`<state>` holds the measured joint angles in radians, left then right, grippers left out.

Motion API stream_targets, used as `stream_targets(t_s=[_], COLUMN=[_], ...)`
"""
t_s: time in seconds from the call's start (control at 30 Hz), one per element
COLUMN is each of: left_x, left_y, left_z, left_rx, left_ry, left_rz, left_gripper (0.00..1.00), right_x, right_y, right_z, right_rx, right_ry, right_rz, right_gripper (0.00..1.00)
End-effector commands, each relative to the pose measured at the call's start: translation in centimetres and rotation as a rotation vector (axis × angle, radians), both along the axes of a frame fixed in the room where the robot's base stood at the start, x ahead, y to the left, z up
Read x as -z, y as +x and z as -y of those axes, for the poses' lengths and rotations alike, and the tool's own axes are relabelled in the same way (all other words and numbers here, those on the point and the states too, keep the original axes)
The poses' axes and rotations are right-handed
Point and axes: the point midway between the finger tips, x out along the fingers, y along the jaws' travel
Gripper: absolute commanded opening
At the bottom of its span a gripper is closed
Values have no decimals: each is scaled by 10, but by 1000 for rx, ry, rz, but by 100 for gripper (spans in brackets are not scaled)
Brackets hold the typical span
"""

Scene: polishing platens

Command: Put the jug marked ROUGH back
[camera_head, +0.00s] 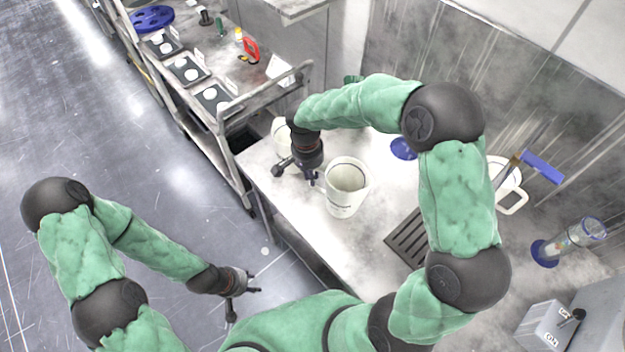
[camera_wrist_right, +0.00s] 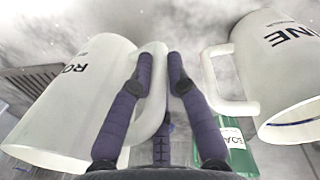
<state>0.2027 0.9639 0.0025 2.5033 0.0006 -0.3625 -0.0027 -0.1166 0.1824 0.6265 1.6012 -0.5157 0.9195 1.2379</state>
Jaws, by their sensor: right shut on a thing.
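The white jug marked ROUGH, with only "RO" readable in the right wrist view (camera_wrist_right: 75,105), is at the steel bench's front-left part in the head view (camera_head: 345,190). It looks upright; I cannot tell whether its base touches the bench. My right gripper (camera_head: 312,178) is shut on its handle; the fingers (camera_wrist_right: 160,75) cross the handle in the wrist view. A second white jug, lettered "INE" (camera_wrist_right: 285,75), is on the gripper's other side, partly hidden in the head view (camera_head: 281,135). My left gripper (camera_head: 243,298) is open and empty, over the floor.
The steel bench (camera_head: 285,205) has a drain grate (camera_head: 408,238), another white jug (camera_head: 513,200) and a blue-footed cylinder (camera_head: 575,238) at right. A green bottle (camera_wrist_right: 237,150) stands near the "INE" jug. A cart (camera_head: 235,110) adjoins the bench's left end.

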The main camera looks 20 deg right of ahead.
Motion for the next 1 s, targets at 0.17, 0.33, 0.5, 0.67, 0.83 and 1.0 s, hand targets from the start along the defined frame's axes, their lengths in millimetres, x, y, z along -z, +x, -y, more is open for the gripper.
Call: stream_targets(t_s=[0.17, 0.33, 0.5, 0.67, 0.83, 1.0], left_x=[1, 4, 6, 5, 9, 9], left_y=[0, 0, 0, 0, 0, 0], left_z=[0, 0, 0, 0, 0, 0], left_rx=[0, 0, 0, 0, 0, 0], left_ry=[0, 0, 0, 0, 0, 0], left_rz=[0, 0, 0, 0, 0, 0], left_gripper=[40, 40, 40, 40, 40, 40], right_x=[8, 30, 43, 42, 46, 46], right_y=[5, 8, 9, 9, 9, 8], right_z=[4, 7, 6, 6, 6, 6], right_rx=[0, -1, -1, -1, -1, -1], right_ry=[0, -1, -1, 0, 0, -1], right_rz=[0, -1, 1, 1, 1, 1], right_gripper=[0, 0, 0, 0, 0, 41])
